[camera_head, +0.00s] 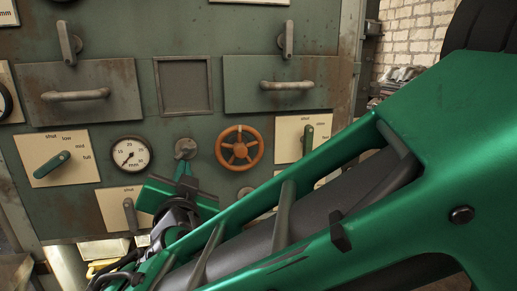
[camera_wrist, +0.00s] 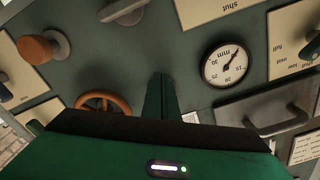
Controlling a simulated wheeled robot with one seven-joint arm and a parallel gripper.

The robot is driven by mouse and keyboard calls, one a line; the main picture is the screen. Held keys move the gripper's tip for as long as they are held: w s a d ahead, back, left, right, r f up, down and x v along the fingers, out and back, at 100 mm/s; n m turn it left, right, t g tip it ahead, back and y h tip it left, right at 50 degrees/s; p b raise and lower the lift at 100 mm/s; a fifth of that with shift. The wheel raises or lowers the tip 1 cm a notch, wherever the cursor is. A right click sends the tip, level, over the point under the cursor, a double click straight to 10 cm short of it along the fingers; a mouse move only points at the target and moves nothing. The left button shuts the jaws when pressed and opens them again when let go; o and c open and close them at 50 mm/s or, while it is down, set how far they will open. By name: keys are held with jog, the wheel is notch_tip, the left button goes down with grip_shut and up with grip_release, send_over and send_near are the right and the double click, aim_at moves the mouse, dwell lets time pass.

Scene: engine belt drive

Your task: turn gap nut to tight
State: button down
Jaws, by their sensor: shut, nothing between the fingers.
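A grey round nut-like fitting (camera_head: 186,148) sits on the green panel between the dial gauge and the orange handwheel. I take it as the gap nut; no label on it is readable. My gripper (camera_head: 183,168) is shut and empty, its green fingers pointing up at the panel just below the nut. Whether the fingertips touch it I cannot tell. In the wrist view my gripper (camera_wrist: 161,78) shows its closed fingers in the middle, and the nut is not visible there.
The orange handwheel (camera_head: 239,148) is just right of the nut. Handled drawers (camera_head: 80,95) are above. My arm covers the lower right.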

jog(key=shift+s+a+r, duration=0.1)
jog(key=shift+a+r, duration=0.2)
jog(key=shift+a, duration=0.2)
dwell(0.7)
jog(key=shift+s+a+f, duration=0.15)
jog(key=shift+a+f, duration=0.1)
jog(key=shift+f, duration=0.1)
jog(key=v, duration=0.6)
dwell(0.4)
